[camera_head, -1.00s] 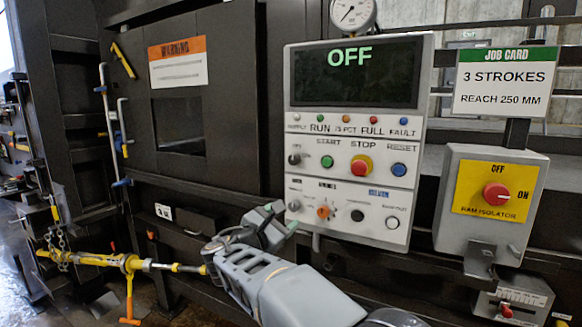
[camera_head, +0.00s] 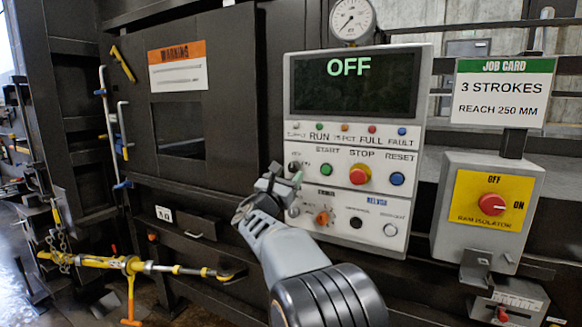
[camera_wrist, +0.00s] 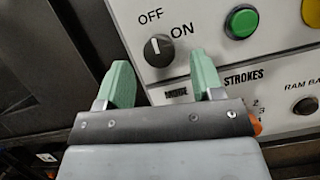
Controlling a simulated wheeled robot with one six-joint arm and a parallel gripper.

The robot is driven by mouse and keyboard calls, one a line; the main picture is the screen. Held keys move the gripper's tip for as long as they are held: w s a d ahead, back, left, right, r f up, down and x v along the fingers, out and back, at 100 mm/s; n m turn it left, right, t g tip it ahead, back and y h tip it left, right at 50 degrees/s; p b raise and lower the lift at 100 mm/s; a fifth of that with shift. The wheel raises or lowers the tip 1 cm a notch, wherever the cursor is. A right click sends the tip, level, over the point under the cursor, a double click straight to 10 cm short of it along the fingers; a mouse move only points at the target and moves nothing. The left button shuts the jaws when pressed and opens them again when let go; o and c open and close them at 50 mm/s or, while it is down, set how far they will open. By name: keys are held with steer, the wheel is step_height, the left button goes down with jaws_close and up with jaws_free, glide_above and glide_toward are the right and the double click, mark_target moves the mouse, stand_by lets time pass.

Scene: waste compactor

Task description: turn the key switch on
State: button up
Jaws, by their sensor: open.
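The key switch (camera_wrist: 158,50) is a round black knob on the panel's left side, with OFF printed above left and ON to its right. Its white mark points up toward OFF. In the head view the key switch (camera_head: 294,166) is small and sits just above my gripper (camera_head: 284,180). In the wrist view my gripper (camera_wrist: 162,76) is open, with its two green fingertips apart just below the knob. Nothing is between the fingers, and they do not appear to touch the knob.
The control panel (camera_head: 338,135) has a display reading OFF. A green start button (camera_head: 327,169), red stop button (camera_head: 360,174) and blue reset button (camera_head: 397,179) lie right of the switch. An orange knob (camera_head: 322,218) sits below. The ram isolator box (camera_head: 452,245) stands to the right.

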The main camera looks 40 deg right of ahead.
mark_target(295, 167)
steer(key=shift+p+x, duration=0.3)
steer(key=shift+x, duration=1.05)
steer(key=shift+c, duration=0.2)
steer(key=c, duration=0.9)
